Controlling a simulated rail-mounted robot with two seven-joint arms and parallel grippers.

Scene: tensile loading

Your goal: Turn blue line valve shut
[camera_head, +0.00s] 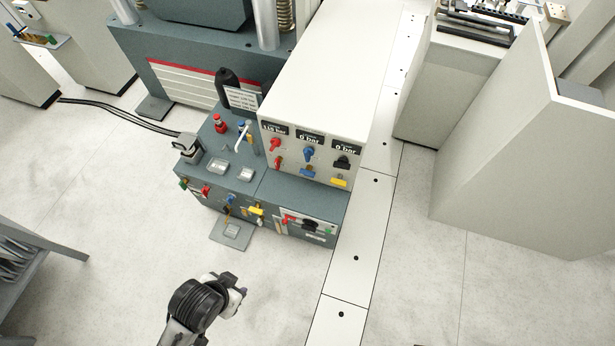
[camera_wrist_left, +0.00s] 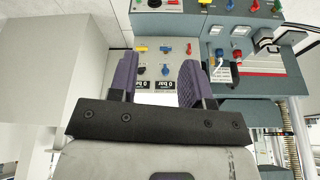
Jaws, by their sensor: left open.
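On the white gauge panel of the console, a blue lever valve (camera_head: 307,173) sits below a round blue knob (camera_head: 309,153) and a display reading 0 bar. The blue lever looks crosswise. It also shows in the left wrist view (camera_wrist_left: 164,49), where the panel appears upside down, with the lever framed between the fingertips but farther away. My left gripper (camera_wrist_left: 158,62) is open and empty with purple fingers. In the head view it (camera_head: 240,292) is in front of the console, apart from it. My right gripper is not in view.
A red lever (camera_head: 279,162) and a yellow lever (camera_head: 338,183) flank the blue one; the red stands upright, the yellow crosswise. The grey lower console (camera_head: 275,190) juts out below the panel. A light cabinet wall (camera_head: 510,150) stands right.

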